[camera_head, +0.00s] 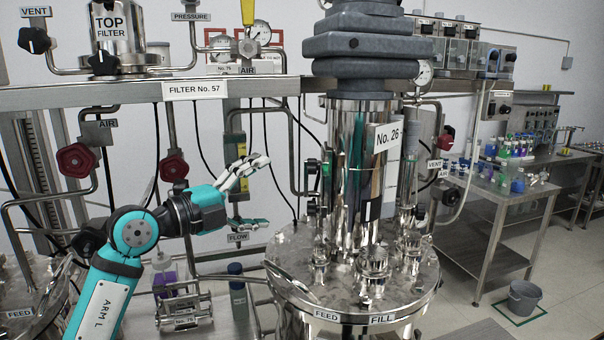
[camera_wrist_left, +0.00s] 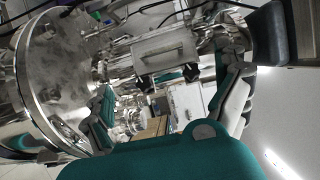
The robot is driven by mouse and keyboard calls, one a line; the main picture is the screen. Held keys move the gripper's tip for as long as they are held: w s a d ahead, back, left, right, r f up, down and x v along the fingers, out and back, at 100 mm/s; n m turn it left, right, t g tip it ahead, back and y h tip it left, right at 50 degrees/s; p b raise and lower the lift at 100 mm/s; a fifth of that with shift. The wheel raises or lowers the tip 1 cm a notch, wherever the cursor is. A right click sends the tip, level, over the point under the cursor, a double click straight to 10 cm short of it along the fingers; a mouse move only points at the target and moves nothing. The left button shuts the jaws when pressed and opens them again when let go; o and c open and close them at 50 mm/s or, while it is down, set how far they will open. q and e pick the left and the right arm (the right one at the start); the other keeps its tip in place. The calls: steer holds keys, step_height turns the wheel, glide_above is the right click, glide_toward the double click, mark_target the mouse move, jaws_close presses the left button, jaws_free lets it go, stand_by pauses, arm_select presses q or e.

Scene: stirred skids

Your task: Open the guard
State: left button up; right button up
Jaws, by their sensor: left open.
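My left gripper (camera_head: 262,191) is open and empty in the head view, with its fingers pointing right towards the steel column (camera_head: 345,180) marked No. 26. A clear gap lies between the fingertips and the column. In the wrist view my left gripper (camera_wrist_left: 170,88) also shows open, one finger on each side. Between and beyond its fingers is a grey metal box-like part (camera_wrist_left: 165,50) with a bar or slot on its face and dark knobs below. I cannot tell for certain which part is the guard; no label names it. My right gripper is not in view.
A round steel vessel lid (camera_head: 290,290) with fittings lies below and right of the gripper. Red handwheels (camera_head: 173,168) and hanging cables are close by. A steel bench (camera_head: 490,190) with bottles and a grey bucket (camera_head: 524,298) are at right.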

arm_select(q)
steer(key=p+x, duration=0.3)
steer(key=x, duration=0.7)
steer(key=shift+w+d, duration=0.15)
steer(key=shift+w, duration=0.05)
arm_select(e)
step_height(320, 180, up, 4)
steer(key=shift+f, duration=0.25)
